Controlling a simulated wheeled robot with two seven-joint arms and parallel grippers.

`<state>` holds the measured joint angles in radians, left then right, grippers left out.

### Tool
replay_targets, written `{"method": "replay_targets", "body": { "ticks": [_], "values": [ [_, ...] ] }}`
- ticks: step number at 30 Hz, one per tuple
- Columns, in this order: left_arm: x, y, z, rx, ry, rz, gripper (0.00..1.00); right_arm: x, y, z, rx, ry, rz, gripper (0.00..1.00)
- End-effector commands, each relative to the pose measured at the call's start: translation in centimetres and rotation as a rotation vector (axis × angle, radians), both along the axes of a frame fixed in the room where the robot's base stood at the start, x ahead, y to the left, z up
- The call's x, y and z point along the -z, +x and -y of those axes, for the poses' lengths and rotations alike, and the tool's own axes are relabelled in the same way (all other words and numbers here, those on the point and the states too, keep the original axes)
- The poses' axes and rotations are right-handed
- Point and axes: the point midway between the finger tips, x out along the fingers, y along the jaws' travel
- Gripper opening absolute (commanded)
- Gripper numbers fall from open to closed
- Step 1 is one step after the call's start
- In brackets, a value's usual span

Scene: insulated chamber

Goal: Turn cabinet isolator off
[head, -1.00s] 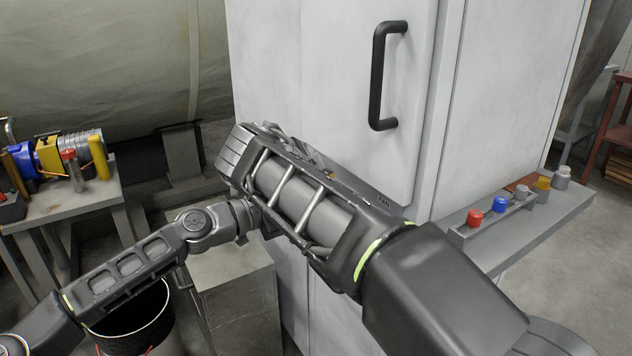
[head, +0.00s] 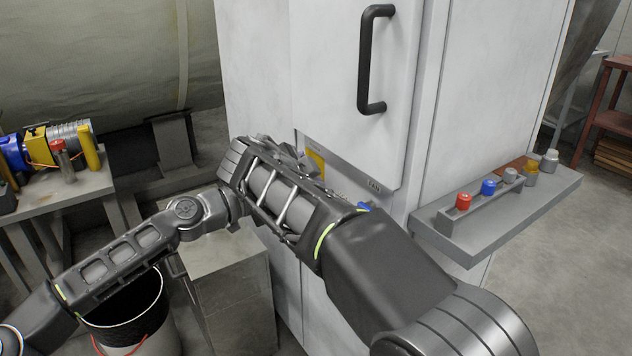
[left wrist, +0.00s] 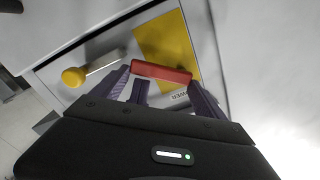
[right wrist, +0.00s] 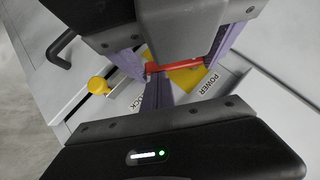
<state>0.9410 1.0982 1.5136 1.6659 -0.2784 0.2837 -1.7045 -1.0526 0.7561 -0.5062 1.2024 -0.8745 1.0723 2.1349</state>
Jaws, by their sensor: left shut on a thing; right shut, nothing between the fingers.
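The red isolator handle (left wrist: 161,72) lies across a yellow plate (left wrist: 168,45) on the cabinet front. It also shows in the right wrist view (right wrist: 176,66). My left gripper (left wrist: 161,78) is shut on the red handle. My right gripper (right wrist: 153,78) is shut and empty, close to one end of the handle; I cannot tell if it touches it. A yellow knob on a metal rod (left wrist: 74,77) sits beside the plate, near a LOCK label. A POWER label (right wrist: 209,83) is on the other side. In the head view my arms hide the handle and both fingertips.
The cabinet door has a black pull handle (head: 373,60). A grey side shelf (head: 470,232) carries red, blue and other coloured knobs. A bench (head: 62,192) with fittings stands at left, with a bucket (head: 130,312) below. Both my arms crowd the cabinet front.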

Motion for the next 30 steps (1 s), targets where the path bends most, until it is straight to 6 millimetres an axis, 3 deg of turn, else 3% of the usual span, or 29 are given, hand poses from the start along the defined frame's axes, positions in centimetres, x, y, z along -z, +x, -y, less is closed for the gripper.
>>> {"method": "replay_targets", "body": {
  "ticks": [1, 6, 7, 12, 23, 30],
  "values": [
    [-0.2, -0.4, 0.4, 0.011, -0.007, -0.004, 0.11, 0.9, 0.2, -0.1, -0.003, -0.002, -0.010, 0.00],
    [-0.3, -0.4, 0.4, 0.014, -0.008, -0.004, 0.11, 1.2, 0.2, 0.0, -0.003, -0.004, -0.014, 0.00],
    [-0.3, -0.5, 0.4, 0.014, -0.009, -0.005, 0.86, 1.2, 0.2, 0.0, -0.004, -0.004, -0.016, 0.00],
    [-0.3, -0.4, 0.4, 0.012, -0.007, -0.003, 1.00, 1.0, 0.1, 0.0, -0.002, -0.003, -0.012, 0.00],
    [-0.2, -0.5, -0.2, 0.007, -0.006, -0.003, 1.00, 0.7, 0.1, 0.0, -0.002, -0.002, -0.009, 0.00],
    [-0.1, -2.3, -2.9, 0.004, -0.008, -0.004, 1.00, 0.7, 0.1, 0.0, -0.002, -0.002, -0.009, 0.00]
  ]
}}
